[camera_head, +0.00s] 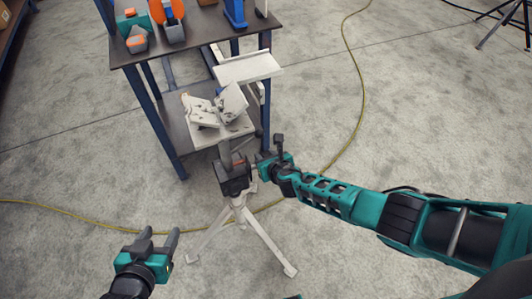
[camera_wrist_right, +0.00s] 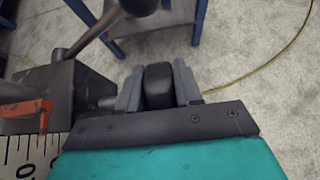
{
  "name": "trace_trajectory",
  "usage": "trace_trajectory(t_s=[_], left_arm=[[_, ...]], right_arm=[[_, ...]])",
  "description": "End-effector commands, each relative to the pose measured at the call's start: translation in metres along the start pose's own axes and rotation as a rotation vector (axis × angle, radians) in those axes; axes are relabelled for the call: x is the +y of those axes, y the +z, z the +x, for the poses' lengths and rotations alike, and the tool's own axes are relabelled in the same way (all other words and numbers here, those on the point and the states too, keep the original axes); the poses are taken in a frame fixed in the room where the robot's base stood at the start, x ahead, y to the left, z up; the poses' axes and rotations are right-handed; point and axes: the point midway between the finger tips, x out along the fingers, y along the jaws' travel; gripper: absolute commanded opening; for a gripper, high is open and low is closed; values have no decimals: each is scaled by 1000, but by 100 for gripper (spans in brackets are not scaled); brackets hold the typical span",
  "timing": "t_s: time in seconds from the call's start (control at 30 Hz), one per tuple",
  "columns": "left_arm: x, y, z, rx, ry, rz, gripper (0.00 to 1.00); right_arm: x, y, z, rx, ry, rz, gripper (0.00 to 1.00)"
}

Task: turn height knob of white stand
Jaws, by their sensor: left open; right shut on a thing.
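The white stand (camera_head: 240,212) is a tripod with a dark block (camera_head: 233,178) on its column and a light tray-like top (camera_head: 215,130). My right gripper (camera_head: 262,165) reaches in from the right beside the block. In the right wrist view, its grey fingers are shut on the black height knob (camera_wrist_right: 159,86), one finger on each side. A short shaft joins the knob side to the dark block (camera_wrist_right: 60,85). The fingers hide part of the knob. My left gripper (camera_head: 158,238) is open and empty, above the floor left of the stand legs.
A shelf table (camera_head: 190,38) with blue legs stands behind the stand, with tools on top. A lever with a black ball (camera_wrist_right: 140,6) rises near my right gripper. A yellow cable (camera_head: 358,100) crosses the floor.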

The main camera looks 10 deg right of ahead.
Motion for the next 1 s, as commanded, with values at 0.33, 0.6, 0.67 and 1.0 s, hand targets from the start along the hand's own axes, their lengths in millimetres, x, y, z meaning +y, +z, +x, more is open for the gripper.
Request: trace_trajectory(t_s=[0.33, 0.6, 0.67, 1.0], left_arm=[[0, -1, -1, 0, 0, 0, 55], [0, -1, -1, -1, 1, 0, 55], [0, -1, -1, -1, 1, 0, 55], [0, -8, -5, -1, 1, 0, 55]], right_arm=[[-1, 0, 0, 5, -1, -1, 4], [0, 0, 0, 5, -1, -1, 52], [0, 0, 0, 5, -1, -1, 55], [0, 1, -8, 6, 0, -1, 55]])
